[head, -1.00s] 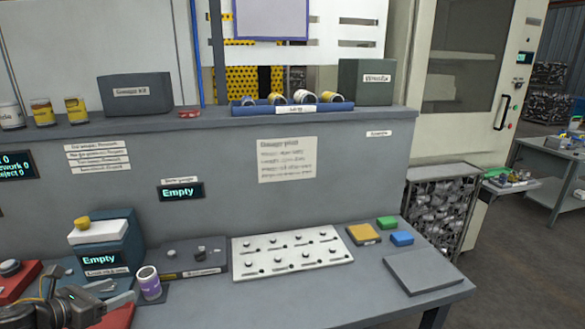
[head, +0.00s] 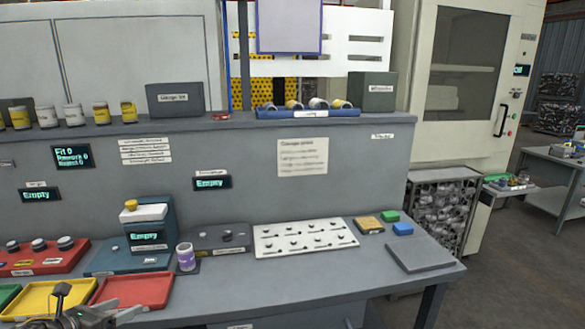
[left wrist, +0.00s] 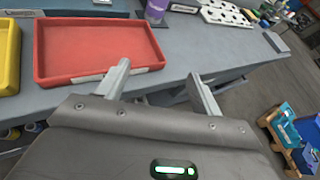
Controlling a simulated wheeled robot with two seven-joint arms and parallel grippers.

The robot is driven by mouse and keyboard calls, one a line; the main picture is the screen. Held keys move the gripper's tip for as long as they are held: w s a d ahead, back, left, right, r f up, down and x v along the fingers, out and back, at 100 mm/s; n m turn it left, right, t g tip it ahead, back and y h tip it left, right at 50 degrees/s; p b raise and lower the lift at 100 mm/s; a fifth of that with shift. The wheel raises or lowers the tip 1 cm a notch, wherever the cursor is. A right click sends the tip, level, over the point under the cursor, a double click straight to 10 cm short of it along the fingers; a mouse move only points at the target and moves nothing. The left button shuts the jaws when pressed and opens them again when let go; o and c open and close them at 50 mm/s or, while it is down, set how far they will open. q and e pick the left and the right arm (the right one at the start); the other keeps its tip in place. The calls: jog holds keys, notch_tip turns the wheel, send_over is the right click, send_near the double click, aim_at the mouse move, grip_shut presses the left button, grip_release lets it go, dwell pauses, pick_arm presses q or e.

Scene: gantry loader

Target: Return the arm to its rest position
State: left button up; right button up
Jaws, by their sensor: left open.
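My left gripper (head: 122,311) is at the bottom left of the head view, at the front edge of the bench by the red tray. In the left wrist view its two fingers (left wrist: 160,82) are spread apart with nothing between them. One finger overlaps the near rim of the red tray (left wrist: 100,77) in that picture; whether they touch I cannot tell. My right gripper does not show.
The bench (head: 225,281) holds a yellow tray (head: 55,299), a purple-labelled cup (head: 186,257), a white plate with knobs (head: 305,237) and a grey pad (head: 425,257). A shelf (head: 225,125) with several cans runs behind.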

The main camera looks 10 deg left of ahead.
pick_arm(q)
jog(key=s+d+f+n+g+y, duration=0.25)
jog(key=s+f+n, duration=0.25)
jog(key=f+n, duration=0.3)
jog(key=s+d+f+n+g+y, duration=0.15)
jog(key=s+d+f+n, duration=0.35)
jog(key=n, duration=0.5)
jog(key=s+d+f+n+g+h, duration=0.1)
jog(key=s+d+f+n+g, duration=0.2)
jog(key=s+d+n, duration=0.45)
jog(key=s+d+f+n+g, duration=0.2)
jog(key=s+d+n, duration=0.5)
jog(key=d+n, duration=0.15)
notch_tip(320, 180, down, 25)
jog(key=g, duration=0.2)
jog(key=s+a+f+g, duration=0.1)
jog(key=s+a+f, duration=0.2)
jog(key=s+f, duration=1.4)
jog(key=shift+s, duration=0.25)
